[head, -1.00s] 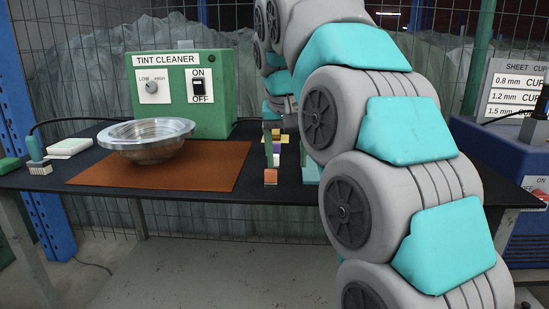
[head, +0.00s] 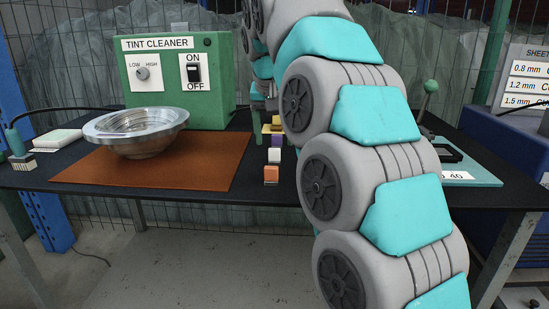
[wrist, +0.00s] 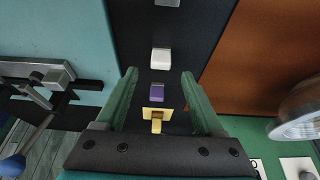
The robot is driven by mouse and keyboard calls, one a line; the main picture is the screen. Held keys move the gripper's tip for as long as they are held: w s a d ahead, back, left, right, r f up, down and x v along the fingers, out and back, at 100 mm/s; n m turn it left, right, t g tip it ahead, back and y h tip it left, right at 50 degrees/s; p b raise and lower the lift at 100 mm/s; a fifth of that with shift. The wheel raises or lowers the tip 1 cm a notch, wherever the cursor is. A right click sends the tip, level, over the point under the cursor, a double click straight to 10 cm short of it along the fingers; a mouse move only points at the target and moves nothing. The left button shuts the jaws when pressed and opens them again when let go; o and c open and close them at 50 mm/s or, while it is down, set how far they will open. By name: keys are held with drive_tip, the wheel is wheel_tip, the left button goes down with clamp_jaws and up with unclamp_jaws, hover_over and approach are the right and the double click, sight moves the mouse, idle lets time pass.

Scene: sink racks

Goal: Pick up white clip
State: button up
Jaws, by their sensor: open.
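The white clip (head: 274,156) is a small block on the dark table, in a row between the orange clip (head: 271,174) and the purple clip (head: 276,141). In the wrist view the white clip (wrist: 162,62) lies just beyond my fingertips, roughly centred between them. My gripper (wrist: 158,73) has its two green fingers wide apart and nothing held. The purple clip (wrist: 156,92) and the yellow clip (wrist: 156,116) show between the fingers, apparently below them. In the head view my arm hides most of the gripper.
A metal bowl (head: 136,125) stands on a brown mat (head: 220,165) left of the row. The green tint cleaner box (head: 222,85) is behind. A teal board (head: 470,168) with a green-knobbed lever (head: 430,88) is at right. The table in front of the bowl is clear.

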sight(275, 149)
drive_tip(key=shift+x, duration=2.2)
drive_tip(key=shift+c, duration=0.2)
drive_tip(key=shift+a, duration=0.1)
clamp_jaws()
